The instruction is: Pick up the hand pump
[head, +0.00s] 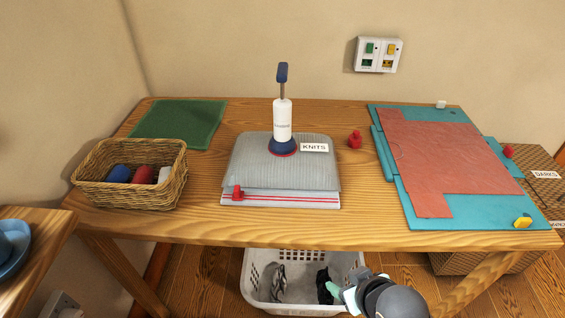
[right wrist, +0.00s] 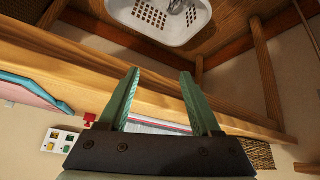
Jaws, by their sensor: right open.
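The hand pump (head: 282,120) has a white cylinder, a blue-and-red base and a blue handle on top. It stands upright on a grey, quilted vacuum bag labelled KNITS (head: 245,165) on the wooden table. My right gripper (head: 343,293) is low in the head view, in front of the table edge and apart from the pump. In the right wrist view my right gripper (right wrist: 160,72) shows two green fingers spread apart with nothing held between them. The pump cannot be made out in that view. My left gripper is not in view.
A wicker basket (head: 110,196) with rolled items and a green mat (head: 180,123) are at left. A red stopper (head: 355,139) and a teal board (head: 408,192) with red fabric lie right. A white laundry basket (head: 255,275) stands below the wooden table (head: 400,238).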

